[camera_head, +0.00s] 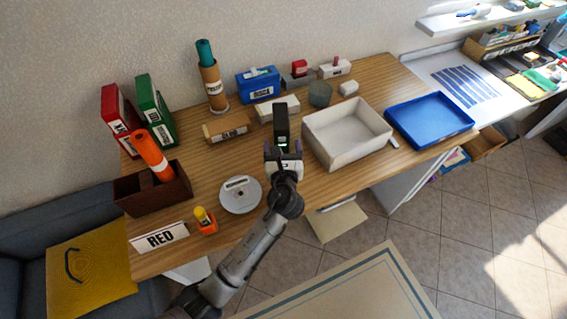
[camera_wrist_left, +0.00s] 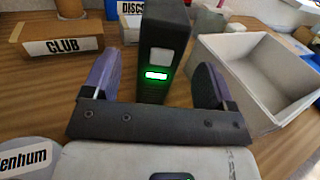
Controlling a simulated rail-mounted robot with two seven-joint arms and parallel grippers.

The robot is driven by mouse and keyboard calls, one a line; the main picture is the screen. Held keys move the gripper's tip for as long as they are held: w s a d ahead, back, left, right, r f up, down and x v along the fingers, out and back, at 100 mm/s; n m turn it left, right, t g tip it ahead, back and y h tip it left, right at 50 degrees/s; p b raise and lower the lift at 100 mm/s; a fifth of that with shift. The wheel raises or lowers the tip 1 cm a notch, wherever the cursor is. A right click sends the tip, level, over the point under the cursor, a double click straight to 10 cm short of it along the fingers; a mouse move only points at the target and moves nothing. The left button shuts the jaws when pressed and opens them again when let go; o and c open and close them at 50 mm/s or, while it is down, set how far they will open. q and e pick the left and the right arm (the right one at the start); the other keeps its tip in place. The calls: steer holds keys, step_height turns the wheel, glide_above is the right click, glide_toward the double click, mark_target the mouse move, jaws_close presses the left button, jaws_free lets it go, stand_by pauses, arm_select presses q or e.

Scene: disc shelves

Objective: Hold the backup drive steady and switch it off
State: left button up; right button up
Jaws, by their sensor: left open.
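The backup drive, a black upright box (camera_head: 281,120), stands on the wooden desk just beyond my left gripper. In the left wrist view, the drive (camera_wrist_left: 166,28) has a pale square button (camera_wrist_left: 160,56) on its near face, with a glowing green light (camera_wrist_left: 157,76) below it. My left gripper (camera_head: 283,150) is open and points at the drive. In the left wrist view, the left gripper (camera_wrist_left: 158,66) has one finger on each side of the drive's near face, with gaps visible on both sides. My right gripper is in neither view.
A white open bin (camera_head: 347,137) stands close on the right, and a blue tray (camera_head: 430,118) beyond it. A box labelled CLUB (camera_head: 227,127) is behind left. A disc (camera_head: 240,194) lies left of my arm. A white box (camera_head: 277,108) stands behind the drive.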

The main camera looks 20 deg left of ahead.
mark_target(282, 140)
arm_select(q)
steer(key=shift+b+x, duration=0.6)
steer(key=shift+x, duration=2.15)
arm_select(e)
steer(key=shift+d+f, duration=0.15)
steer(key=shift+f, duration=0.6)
arm_select(q)
steer(key=shift+c, duration=0.3)
steer(key=c, duration=1.1)
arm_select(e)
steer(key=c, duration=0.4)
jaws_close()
